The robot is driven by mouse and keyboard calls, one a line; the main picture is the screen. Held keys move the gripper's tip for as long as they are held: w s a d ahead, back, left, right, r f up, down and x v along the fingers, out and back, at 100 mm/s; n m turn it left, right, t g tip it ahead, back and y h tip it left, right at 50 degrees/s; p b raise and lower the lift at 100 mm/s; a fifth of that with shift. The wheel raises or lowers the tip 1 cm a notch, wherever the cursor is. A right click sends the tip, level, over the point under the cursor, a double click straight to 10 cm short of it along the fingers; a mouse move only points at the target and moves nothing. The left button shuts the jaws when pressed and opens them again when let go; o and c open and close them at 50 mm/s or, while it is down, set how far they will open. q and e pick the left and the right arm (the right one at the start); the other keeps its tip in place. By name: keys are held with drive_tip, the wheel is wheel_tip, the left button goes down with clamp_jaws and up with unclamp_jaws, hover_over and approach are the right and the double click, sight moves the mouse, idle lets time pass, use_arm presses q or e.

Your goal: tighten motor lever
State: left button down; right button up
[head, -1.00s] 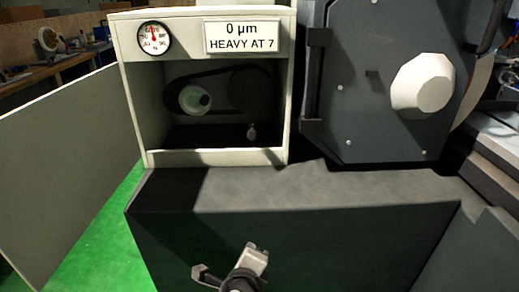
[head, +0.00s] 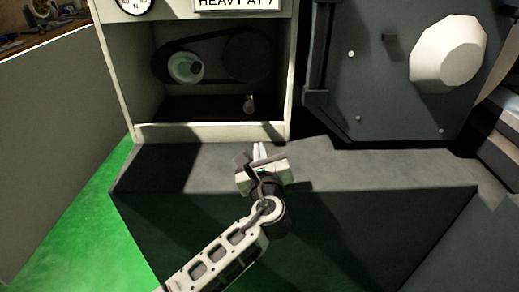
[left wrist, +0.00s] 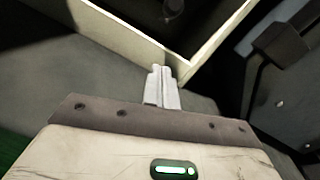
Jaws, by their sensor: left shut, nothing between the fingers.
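The motor lever, a small knobbed lever (head: 249,103), stands at the lower right inside the open motor box (head: 210,132), below the dark belt. In the left wrist view a dim knob (left wrist: 172,10) shows inside the box at the top edge, too dark to make out well. My left gripper (head: 259,150) is in front of the box opening, above the grey machine top, with its fingers pointing toward the box. Its two pale fingers (left wrist: 164,85) are together and empty, apart from the lever. My right gripper is not in view.
A pale pulley (head: 185,68) and dark belt fill the upper box. The box's front lip (head: 205,131) lies between my gripper and the lever. A grey panel (head: 50,130) stands left.

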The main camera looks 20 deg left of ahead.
sight(249, 105)
use_arm(q)
drive_tip(key=x, duration=0.6)
drive_tip(key=r, duration=0.1)
drive_tip(key=w+a+r+p, duration=0.1)
drive_tip(key=r, duration=0.1)
drive_tip(key=shift+w+a, duration=0.1)
drive_tip(key=shift+a, duration=0.15)
drive_tip(key=shift+a+r, duration=0.1)
drive_tip(key=shift+r, duration=0.25)
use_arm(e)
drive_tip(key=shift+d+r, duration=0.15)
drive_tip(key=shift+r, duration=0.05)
use_arm(q)
drive_tip(key=shift+w+a+r, duration=0.1)
